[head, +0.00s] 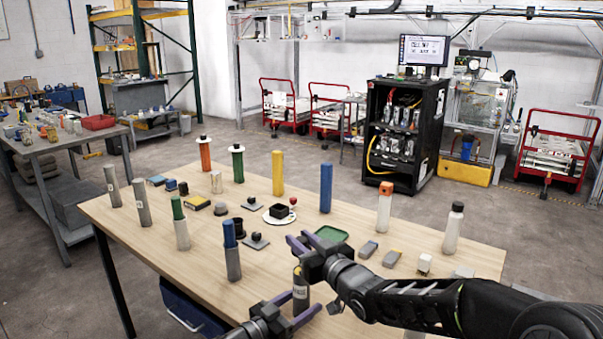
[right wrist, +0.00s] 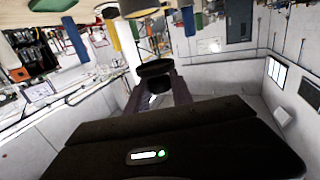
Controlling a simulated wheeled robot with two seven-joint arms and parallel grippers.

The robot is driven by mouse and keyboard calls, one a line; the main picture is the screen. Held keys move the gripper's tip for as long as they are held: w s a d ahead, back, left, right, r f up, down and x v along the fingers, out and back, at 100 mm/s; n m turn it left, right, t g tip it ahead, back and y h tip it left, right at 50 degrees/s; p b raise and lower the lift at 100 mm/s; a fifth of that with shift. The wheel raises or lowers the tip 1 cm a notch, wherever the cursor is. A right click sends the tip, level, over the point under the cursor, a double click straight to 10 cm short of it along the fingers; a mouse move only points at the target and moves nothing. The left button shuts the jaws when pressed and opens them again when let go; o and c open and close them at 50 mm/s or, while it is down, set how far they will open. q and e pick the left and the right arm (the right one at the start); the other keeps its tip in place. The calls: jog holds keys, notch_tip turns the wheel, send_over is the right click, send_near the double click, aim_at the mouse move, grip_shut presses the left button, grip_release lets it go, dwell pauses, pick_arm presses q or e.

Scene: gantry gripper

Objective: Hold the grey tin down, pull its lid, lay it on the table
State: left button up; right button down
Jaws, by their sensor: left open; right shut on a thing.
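The grey tin (head: 300,292) stands near the front of the table, with a yellowish patch showing at its top. My left gripper (head: 304,302) is open, its fingers on either side of the tin; contact cannot be told. My right gripper (head: 304,247) is above the tin. In the right wrist view it is shut on the knob of a dark round lid (right wrist: 155,68). A grey cylinder (right wrist: 138,7), apparently the tin, shows beyond the lid with a gap between. The lid is not clear in the head view, hidden by the right gripper.
The wooden table (head: 350,232) holds several upright coloured cylinders and bottles. A white plate (head: 270,217) with a black block and a green tray (head: 331,235) stand behind my right gripper. Grey blocks (head: 369,249) lie to its right. Some bare wood shows around the yellow and blue cylinders.

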pick_arm(q)
jog(key=v, duration=1.2)
dwell(0.3)
